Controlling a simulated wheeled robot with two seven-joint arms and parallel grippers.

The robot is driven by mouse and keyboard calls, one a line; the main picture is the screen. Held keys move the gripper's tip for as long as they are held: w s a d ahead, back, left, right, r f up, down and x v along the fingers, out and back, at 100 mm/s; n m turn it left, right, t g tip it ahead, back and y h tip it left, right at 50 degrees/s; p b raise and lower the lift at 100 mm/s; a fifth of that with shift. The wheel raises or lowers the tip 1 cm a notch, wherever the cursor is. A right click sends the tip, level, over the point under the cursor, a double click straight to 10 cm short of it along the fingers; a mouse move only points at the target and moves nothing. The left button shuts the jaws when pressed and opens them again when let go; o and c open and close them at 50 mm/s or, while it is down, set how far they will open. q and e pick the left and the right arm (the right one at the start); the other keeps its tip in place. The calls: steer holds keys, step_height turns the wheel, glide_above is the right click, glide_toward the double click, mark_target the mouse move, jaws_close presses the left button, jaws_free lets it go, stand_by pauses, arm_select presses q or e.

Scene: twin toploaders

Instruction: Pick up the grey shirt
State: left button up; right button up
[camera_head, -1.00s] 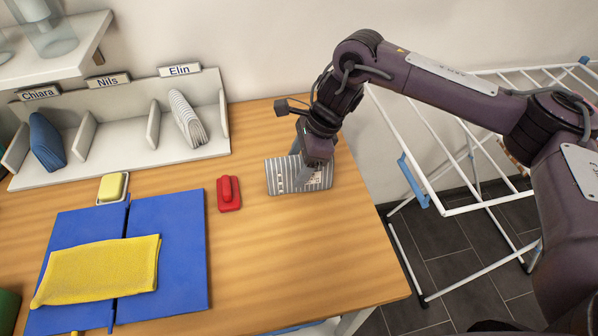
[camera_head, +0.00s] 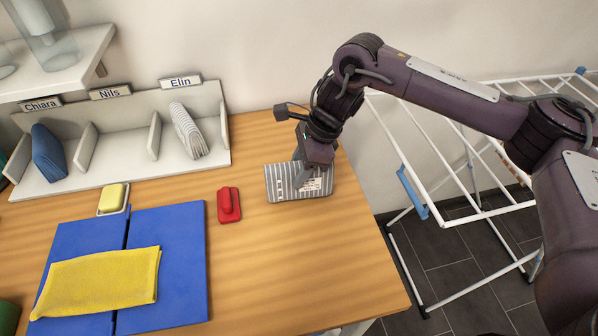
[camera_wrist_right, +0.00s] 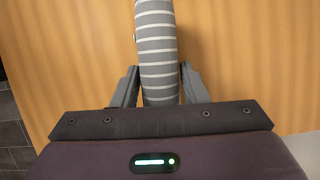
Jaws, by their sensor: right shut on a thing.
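The grey shirt (camera_head: 284,184), folded with white stripes and a pale label, is on the wooden table near its right end. My right gripper (camera_head: 303,180) reaches down to it from behind and is shut on it. In the right wrist view the striped grey shirt (camera_wrist_right: 157,60) runs between the two fingers of the right gripper (camera_wrist_right: 160,88), one finger on each side. I cannot tell whether the shirt is clear of the table. My left gripper is not in view.
A red brush-like object (camera_head: 229,205) lies left of the shirt. A yellow cloth (camera_head: 95,283) lies on a blue folding board (camera_head: 178,245). A yellow block sits in a small dish (camera_head: 113,199). A labelled shelf (camera_head: 110,160) stands behind. A white drying rack (camera_head: 450,213) is right.

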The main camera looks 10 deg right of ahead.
step_height(320, 180, up, 4)
steer(key=shift+r+b, duration=0.2)
steer(key=shift+b, duration=0.3)
step_height(320, 180, up, 14)
steer(key=p, duration=0.2)
steer(key=m+t+h, duration=0.3)
steer(key=m+t, duration=0.1)
steer(key=m, duration=0.9)
glide_above(306, 188)
step_height(306, 188, down, 4)
steer(key=s+d+f+n+g, duration=0.3)
steer(key=f+n+g, duration=0.1)
steer(key=n, duration=1.2)
steer(key=s+d+f+n+g+h, duration=0.1)
steer(key=s+d+f+n+g, duration=0.3)
steer(key=n, duration=1.1)
steer(key=shift+s+d+f+n+g+h, duration=0.2)
steer(key=shift+n+g+h, duration=0.1)
steer(key=shift+n+g, duration=0.1)
steer(key=shift+w+a+b, duration=0.1)
steer(key=shift+b, duration=0.2)
